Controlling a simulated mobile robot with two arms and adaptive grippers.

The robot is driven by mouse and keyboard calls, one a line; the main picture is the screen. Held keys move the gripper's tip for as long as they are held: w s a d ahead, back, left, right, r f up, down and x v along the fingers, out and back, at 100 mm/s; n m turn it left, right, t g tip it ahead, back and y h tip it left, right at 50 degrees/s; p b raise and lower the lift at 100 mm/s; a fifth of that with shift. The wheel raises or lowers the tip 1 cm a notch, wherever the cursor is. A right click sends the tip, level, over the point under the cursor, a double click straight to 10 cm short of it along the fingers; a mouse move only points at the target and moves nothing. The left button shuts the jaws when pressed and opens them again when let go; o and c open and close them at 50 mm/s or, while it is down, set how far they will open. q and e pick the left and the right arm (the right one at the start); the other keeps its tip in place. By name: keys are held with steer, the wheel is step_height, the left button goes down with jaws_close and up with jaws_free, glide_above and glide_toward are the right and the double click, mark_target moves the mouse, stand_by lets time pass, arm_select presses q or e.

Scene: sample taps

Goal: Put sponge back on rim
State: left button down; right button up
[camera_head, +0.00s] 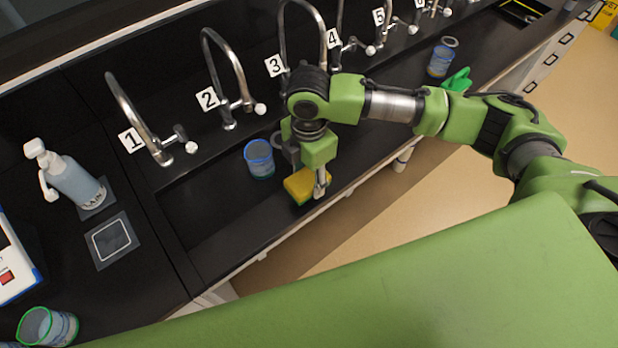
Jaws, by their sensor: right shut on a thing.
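A yellow and green sponge (299,185) is at the front part of the black sink counter, below tap 3. My right gripper (309,180) points down at it and is shut on the sponge. One finger shows at the sponge's right side; the other is largely hidden. The sponge is at or just above the front rim (262,236); I cannot tell if it touches. My left gripper is not in view.
A blue-rimmed beaker (259,158) stands just left of my right gripper. Numbered taps (228,80) line the back. Another beaker (441,58) and a green glove (458,80) lie to the right. A wash bottle (72,180) and a green-rimmed beaker (48,327) are at left.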

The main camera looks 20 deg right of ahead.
mark_target(309, 182)
steer(key=shift+w+d+f, duration=0.1)
steer(key=shift+w+f, duration=0.3)
steer(key=shift+f, duration=0.1)
step_height(309, 182, down, 3)
steer(key=shift+w+d+r+p, duration=0.1)
steer(key=shift+w+p, duration=0.05)
steer(key=shift+p, duration=0.8)
steer(key=shift+f, duration=0.35)
steer(key=shift+f, duration=0.2)
steer(key=o, duration=1)
